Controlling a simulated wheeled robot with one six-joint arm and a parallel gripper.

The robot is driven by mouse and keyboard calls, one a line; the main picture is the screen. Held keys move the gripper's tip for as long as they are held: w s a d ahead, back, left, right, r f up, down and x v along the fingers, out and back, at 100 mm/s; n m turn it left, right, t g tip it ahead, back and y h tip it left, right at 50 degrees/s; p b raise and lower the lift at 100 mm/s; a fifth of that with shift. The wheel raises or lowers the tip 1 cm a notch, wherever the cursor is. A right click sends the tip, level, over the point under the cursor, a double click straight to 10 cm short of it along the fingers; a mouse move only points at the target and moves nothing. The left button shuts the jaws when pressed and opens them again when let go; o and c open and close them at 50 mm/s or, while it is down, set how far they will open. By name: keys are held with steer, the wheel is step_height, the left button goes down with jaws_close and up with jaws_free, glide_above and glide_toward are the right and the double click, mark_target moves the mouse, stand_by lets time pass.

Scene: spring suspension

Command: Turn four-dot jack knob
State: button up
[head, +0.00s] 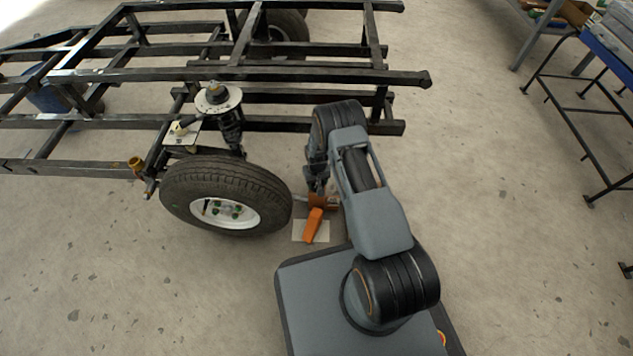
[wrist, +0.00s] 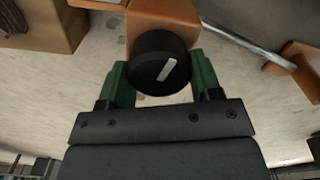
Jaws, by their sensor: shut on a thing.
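In the wrist view, a round black knob (wrist: 160,62) with one pale slanted bar mark sits on an orange jack body (wrist: 160,15). I see no four dots on the face that shows. The green fingertips of my gripper (wrist: 162,82) stand on the left and right sides of the knob and are shut on it. In the head view, the orange jack (head: 314,225) is low on the floor just right of the wheel. My gripper (head: 318,185) reaches down at it, and my arm hides the knob there.
A tyre with a white rim (head: 225,193) stands left of the jack, under a black steel frame (head: 250,75). In the wrist view, a metal rod (wrist: 250,45) runs to another orange part (wrist: 298,70). A bench (head: 590,90) is at the right. Floor between is clear.

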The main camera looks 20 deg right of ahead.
steer(key=m, duration=0.3)
steer(key=shift+m+b, duration=0.3)
steer(key=shift+m, duration=0.1)
steer(key=m, duration=0.4)
steer(key=shift+d+m+b, duration=0.1)
steer(key=shift+m+b, duration=0.2)
steer(key=m, duration=0.4)
steer(key=shift+s+m, duration=0.15)
steer(key=shift+m, duration=0.15)
steer(key=m, duration=0.4)
steer(key=shift+d, duration=0.1)
steer(key=m, duration=0.4)
steer(key=shift+s+b, duration=0.15)
steer(key=shift+b, duration=0.15)
steer(key=m, duration=0.4)
steer(key=shift+m, duration=0.3)
steer(key=m, duration=0.4)
steer(key=shift+s, duration=0.15)
steer(key=shift+a+m, duration=0.2)
steer(key=shift+m, duration=2)
